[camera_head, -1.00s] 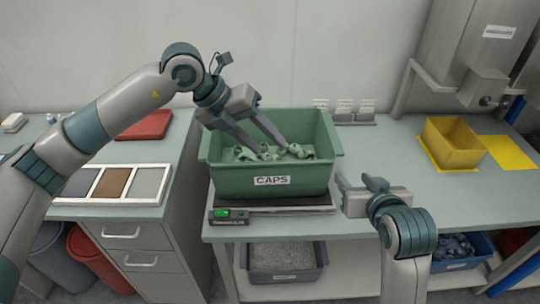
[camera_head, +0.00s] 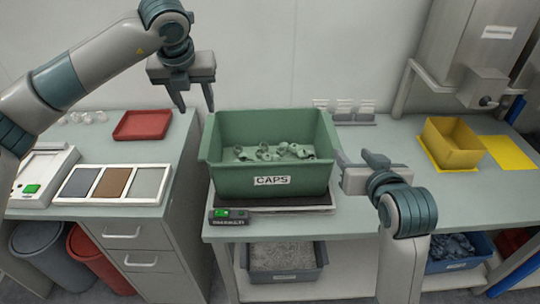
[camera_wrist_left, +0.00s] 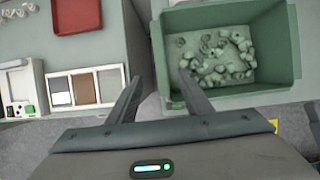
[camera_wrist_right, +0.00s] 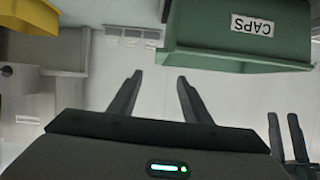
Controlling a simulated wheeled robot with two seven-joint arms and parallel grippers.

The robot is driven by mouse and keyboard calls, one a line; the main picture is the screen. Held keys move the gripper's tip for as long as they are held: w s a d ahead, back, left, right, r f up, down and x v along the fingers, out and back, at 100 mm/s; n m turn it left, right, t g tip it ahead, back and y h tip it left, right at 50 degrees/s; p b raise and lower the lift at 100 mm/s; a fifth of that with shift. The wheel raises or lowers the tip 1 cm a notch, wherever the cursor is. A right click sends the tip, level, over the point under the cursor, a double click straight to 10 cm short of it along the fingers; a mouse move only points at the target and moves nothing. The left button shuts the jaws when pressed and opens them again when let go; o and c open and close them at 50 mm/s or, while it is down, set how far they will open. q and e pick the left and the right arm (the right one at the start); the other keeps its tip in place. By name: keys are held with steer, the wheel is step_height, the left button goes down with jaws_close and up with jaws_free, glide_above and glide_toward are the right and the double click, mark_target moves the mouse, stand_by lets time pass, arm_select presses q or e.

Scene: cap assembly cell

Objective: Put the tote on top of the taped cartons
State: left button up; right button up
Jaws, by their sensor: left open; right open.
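The green tote (camera_head: 225,178) labelled CAPS sits on a scale on the right-hand bench, with several pale green caps (camera_head: 285,152) inside. It also shows from above in the left wrist view (camera_wrist_left: 290,50) and by its labelled side in the right wrist view (camera_wrist_right: 195,35). My left gripper (camera_head: 195,108) is open and empty, pointing down left of the tote's back left corner and apart from it. My right gripper (camera_head: 353,158) is open and empty beside the tote's right side; I cannot tell if it touches. I see no taped cartons in these views.
The scale's green display (camera_head: 229,214) faces front. A yellow bin (camera_head: 452,145) stands further right on the bench. The left counter holds a red tray (camera_head: 142,125) and a three-part colour panel (camera_head: 113,184). A grey bin (camera_head: 287,275) sits on the shelf below. A gap separates the counters.

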mark_target(207, 135)
arm_select(q)
steer(key=x, duration=1.7)
steer(key=shift+d, duration=0.1)
arm_select(e)
steer(key=x, duration=1.6)
steer(key=shift+w+f, duration=0.25)
steer(key=shift+w, duration=0.1)
arm_select(q)
jaws_close()
arm_select(e)
jaws_close()
steer(key=shift+r, duration=0.1)
